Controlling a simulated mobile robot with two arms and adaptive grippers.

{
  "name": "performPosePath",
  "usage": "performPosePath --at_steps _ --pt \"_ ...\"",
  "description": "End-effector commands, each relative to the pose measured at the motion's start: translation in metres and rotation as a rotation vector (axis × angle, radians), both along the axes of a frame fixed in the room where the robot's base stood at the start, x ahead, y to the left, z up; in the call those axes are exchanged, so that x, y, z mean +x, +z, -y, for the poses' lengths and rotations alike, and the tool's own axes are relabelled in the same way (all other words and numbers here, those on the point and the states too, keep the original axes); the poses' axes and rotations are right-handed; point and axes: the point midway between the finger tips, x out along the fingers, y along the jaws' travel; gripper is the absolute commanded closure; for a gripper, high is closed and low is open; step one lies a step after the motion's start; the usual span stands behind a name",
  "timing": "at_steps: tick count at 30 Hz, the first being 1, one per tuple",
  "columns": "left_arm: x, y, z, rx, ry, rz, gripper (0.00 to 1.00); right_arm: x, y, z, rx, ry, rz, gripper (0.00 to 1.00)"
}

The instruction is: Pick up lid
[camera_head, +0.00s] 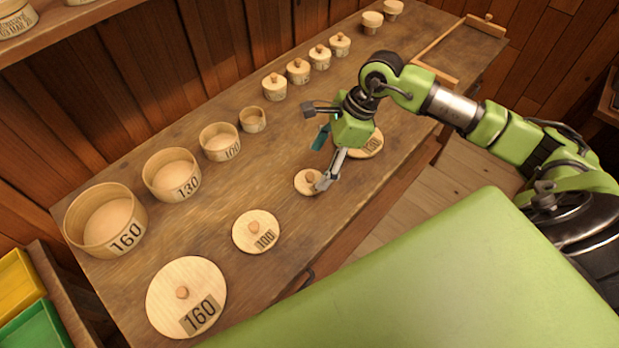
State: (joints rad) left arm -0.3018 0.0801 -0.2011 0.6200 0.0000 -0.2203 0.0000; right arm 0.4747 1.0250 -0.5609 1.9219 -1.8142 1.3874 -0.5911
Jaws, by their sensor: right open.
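Several round wooden lids with knobs lie on the workbench (205,210). The largest, marked 160 (176,285), is at the front left. The lid marked 100 (245,225) lies right of it, then a small lid (303,188) whose marking I cannot read. Another marked lid (370,148) lies partly hidden behind my right gripper. My right gripper (315,147) is open, with one finger over the right edge of the small lid. I cannot tell whether it touches. Its jaws look empty. My left gripper is not in view.
Open round boxes marked 160 (84,228), 130 (155,183) and 100 (207,150), and a smaller one (247,124), stand along the back. Several small lidded boxes (299,72) stand farther right. A wooden frame (440,40) lies at the far end. Coloured bins (40,328) are lower left.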

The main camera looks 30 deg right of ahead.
Motion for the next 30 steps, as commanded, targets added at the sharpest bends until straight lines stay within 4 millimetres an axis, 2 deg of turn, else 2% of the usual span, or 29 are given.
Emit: performPosePath --at_steps 5,9,13,22,26,30 --pt "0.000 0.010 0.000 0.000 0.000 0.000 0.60 0.001 -0.009 -0.007 0.002 0.002 -0.003 0.30" --pt "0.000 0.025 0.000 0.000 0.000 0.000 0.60 0.003 -0.027 -0.018 0.003 0.000 -0.005 0.30" --pt "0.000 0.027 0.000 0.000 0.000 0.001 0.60 0.006 -0.044 -0.023 0.003 0.001 -0.001 0.30" --pt "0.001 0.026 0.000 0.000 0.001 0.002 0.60 0.007 -0.050 -0.024 0.001 0.001 0.001 0.30" --pt "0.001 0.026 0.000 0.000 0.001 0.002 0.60 0.007 -0.050 -0.024 0.001 0.001 0.001 0.64" --pt "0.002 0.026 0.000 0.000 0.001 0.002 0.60 0.007 -0.050 -0.024 0.001 0.001 0.001 0.64"
